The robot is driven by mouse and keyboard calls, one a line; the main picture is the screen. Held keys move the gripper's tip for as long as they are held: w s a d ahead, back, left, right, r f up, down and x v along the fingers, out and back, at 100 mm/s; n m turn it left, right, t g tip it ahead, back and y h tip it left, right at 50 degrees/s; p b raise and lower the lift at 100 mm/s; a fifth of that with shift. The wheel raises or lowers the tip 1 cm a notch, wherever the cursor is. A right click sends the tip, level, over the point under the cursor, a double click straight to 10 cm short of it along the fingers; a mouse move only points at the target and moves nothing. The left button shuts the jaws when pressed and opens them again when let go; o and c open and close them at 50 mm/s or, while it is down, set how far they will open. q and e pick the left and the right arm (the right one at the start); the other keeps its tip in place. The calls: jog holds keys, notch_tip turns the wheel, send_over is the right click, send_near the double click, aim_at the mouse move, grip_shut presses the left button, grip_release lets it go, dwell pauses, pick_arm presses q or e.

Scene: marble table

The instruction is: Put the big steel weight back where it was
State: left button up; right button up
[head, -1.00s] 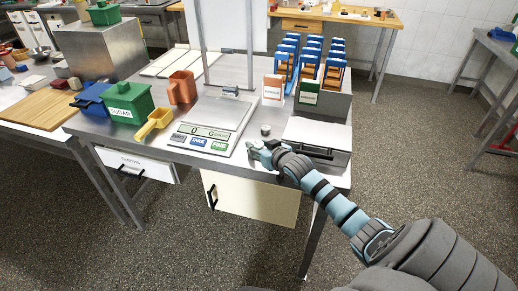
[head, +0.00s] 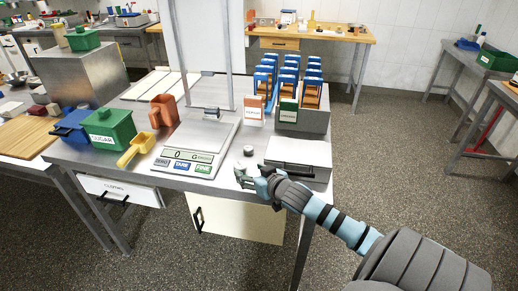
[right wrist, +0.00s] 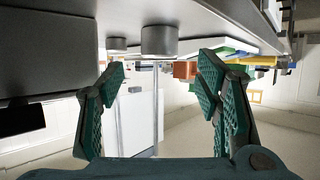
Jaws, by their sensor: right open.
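My right gripper (head: 244,175) is open near the table's front edge, between the scale and the grey case. In the right wrist view its two green fingers (right wrist: 163,80) stand apart with nothing between the pads. That view shows the table at the top. A grey steel cylinder weight (right wrist: 159,40) stands on the table just ahead of the fingers, apart from them as far as I can tell. A second cylinder (right wrist: 117,45) looks smaller and farther off. In the head view one steel weight (head: 248,150) stands behind the gripper. My left gripper is not in view.
The scale (head: 200,140) reads 0, left of my gripper. The grey case (head: 299,152) is close on the right. Behind are labelled cards (head: 254,110) and a blue rack (head: 288,85). A yellow scoop (head: 137,148), green sugar box (head: 108,128) and orange jug (head: 163,110) stand left.

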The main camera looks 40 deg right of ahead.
jog(key=p+v, duration=0.1)
jog(key=v, duration=0.5)
jog(key=shift+p, duration=0.3)
